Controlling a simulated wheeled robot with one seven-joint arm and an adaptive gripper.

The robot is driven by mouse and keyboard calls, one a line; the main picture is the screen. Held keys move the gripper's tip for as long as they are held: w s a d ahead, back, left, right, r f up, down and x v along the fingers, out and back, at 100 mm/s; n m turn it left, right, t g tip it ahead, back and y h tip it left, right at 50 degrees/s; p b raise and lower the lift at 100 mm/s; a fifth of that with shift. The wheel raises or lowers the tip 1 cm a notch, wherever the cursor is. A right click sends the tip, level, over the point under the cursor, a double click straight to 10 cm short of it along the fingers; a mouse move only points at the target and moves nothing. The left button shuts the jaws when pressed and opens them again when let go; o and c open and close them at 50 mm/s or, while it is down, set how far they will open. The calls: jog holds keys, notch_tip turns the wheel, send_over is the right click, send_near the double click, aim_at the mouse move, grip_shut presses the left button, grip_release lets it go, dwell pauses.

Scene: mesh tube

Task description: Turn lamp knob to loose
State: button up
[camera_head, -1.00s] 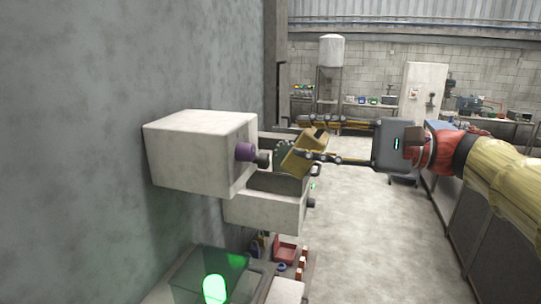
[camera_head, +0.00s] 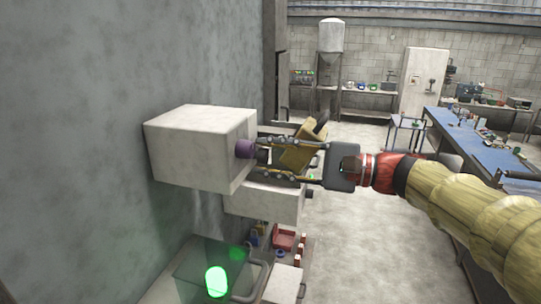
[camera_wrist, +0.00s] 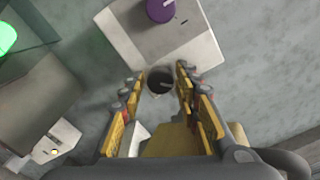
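A white box (camera_head: 190,150) is mounted on the wall, with a purple knob (camera_head: 244,149) on its right-hand face. A dark round knob (camera_head: 262,157) shows just beside it. In the wrist view, the purple knob (camera_wrist: 160,10) is at the top and the dark knob (camera_wrist: 160,83) lies in line between my fingertips. My gripper (camera_wrist: 161,78) is open, its fingers on either side of the dark knob with small gaps. I cannot tell how deep the knob sits between them. A green lamp (camera_head: 216,281) glows at lower left. Which knob is the lamp's cannot be told.
A second pale box (camera_head: 262,203) sits just below and behind the white box. A dark glassy case (camera_head: 195,268) and a curved handle are by the green lamp. A blue-topped bench (camera_head: 480,145) stands at right. The floor (camera_head: 360,230) between is clear.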

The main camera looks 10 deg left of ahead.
jog(key=c, duration=0.8)
grip_shut()
jog(key=shift+f+n+b, duration=0.15)
jog(key=shift+n+b, duration=0.15)
jog(key=shift+b, duration=0.65)
jog(key=n+b, duration=0.1)
jog(key=b, duration=0.1)
jog(key=shift+f+b, duration=0.15)
jog(key=shift+b, duration=0.15)
jog(key=n+b, duration=0.2)
jog(key=b, duration=0.2)
jog(key=shift+f, duration=0.1)
jog(key=n+b, duration=0.3)
jog(key=b, duration=0.2)
jog(key=n+b, duration=0.2)
jog(key=shift+r+b, duration=0.25)
jog(key=shift+b, duration=0.15)
jog(key=shift+r, duration=0.1)
